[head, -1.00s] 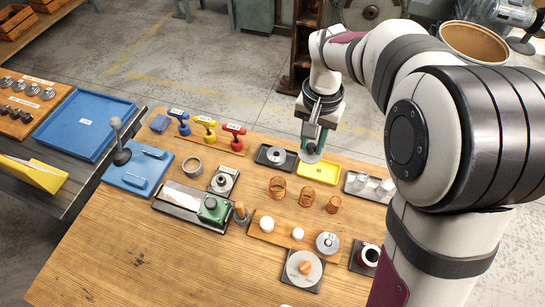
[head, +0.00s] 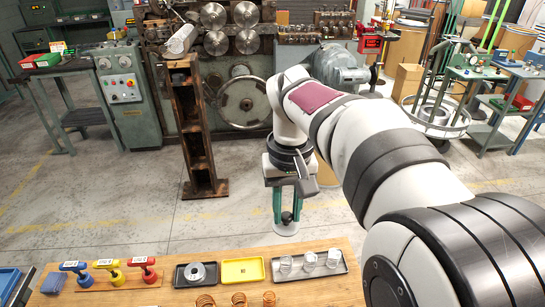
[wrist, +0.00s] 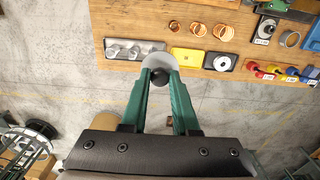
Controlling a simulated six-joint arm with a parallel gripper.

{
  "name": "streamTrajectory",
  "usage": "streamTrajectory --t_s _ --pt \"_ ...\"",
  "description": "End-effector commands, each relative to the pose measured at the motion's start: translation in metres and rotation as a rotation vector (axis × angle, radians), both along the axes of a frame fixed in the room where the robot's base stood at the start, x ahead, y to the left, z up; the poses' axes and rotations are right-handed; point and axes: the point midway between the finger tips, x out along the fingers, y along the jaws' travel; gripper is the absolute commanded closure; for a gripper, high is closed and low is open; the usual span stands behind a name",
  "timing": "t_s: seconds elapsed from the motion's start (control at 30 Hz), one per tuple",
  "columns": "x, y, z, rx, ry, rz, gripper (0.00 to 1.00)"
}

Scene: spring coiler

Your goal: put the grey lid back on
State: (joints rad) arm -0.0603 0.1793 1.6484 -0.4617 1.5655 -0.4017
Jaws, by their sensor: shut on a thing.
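My gripper (head: 287,215) is shut on the black knob of a round light-grey lid (head: 284,230), which hangs level below the green fingers. In the head view it appears just past the far edge of the wooden table (head: 210,258), with the concrete floor behind it. In the wrist view the fingertips (wrist: 158,76) close on the dark knob, and the lid (wrist: 158,60) covers part of the table edge between the grey tray and the yellow tray. I cannot tell which container the lid fits.
Copper coils (head: 239,299) lie nearer. A rusty post (head: 192,125) stands on the floor.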

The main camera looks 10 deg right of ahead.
Motion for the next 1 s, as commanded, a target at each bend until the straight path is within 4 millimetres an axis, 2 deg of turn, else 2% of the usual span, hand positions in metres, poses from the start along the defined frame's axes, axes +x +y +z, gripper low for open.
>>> streamTrajectory --t_s 0.27,0.47,0.57,0.67,0.7,0.8,0.9,1.0 --pt "0.029 0.053 -0.014 0.000 0.001 0.005 1.00" --pt "0.049 0.120 -0.034 -0.001 0.002 0.007 1.00" --pt "0.054 0.169 -0.051 -0.001 0.003 0.009 1.00" --pt "0.051 0.233 -0.075 -0.002 0.004 0.010 1.00" --pt "0.046 0.259 -0.085 -0.002 0.003 0.012 1.00" --pt "0.027 0.319 -0.112 -0.002 0.002 0.011 1.00" --pt "0.002 0.369 -0.136 -0.001 0.001 0.008 1.00" --pt "-0.021 0.404 -0.156 -0.002 0.001 0.006 1.00"
